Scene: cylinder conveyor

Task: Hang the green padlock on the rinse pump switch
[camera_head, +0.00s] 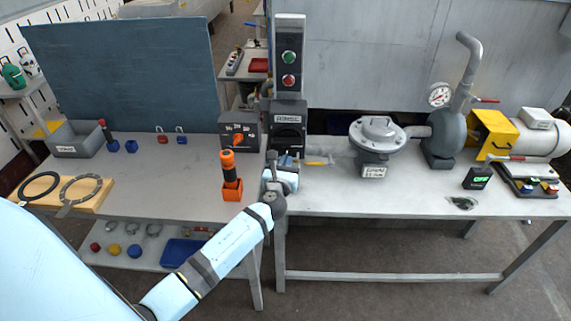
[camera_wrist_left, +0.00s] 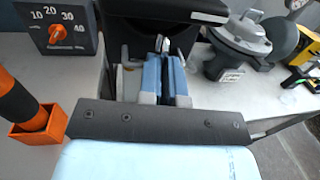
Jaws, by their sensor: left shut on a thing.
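The rinse pump switch (camera_head: 288,130) is a black box with a white label, below a panel with green and red buttons. In the left wrist view, a dark box (camera_wrist_left: 165,8) at the top is cut off by the frame. My left gripper (camera_head: 279,160) is just in front of the switch's lower part. It also shows in the left wrist view (camera_wrist_left: 166,75), shut with a small metallic loop, like a padlock shackle (camera_wrist_left: 164,44), at its tips. The padlock's body is mostly hidden by the fingers, and I cannot make out its green colour. I cannot tell whether the shackle touches the switch.
A timer box (camera_head: 239,131) stands left of the switch, and an orange holder with a screwdriver-like tool (camera_head: 231,188) stands nearer. A red padlock (camera_head: 162,138) and a blue padlock (camera_head: 181,138) are at the back left. A grey pump housing (camera_head: 377,137) is to the right.

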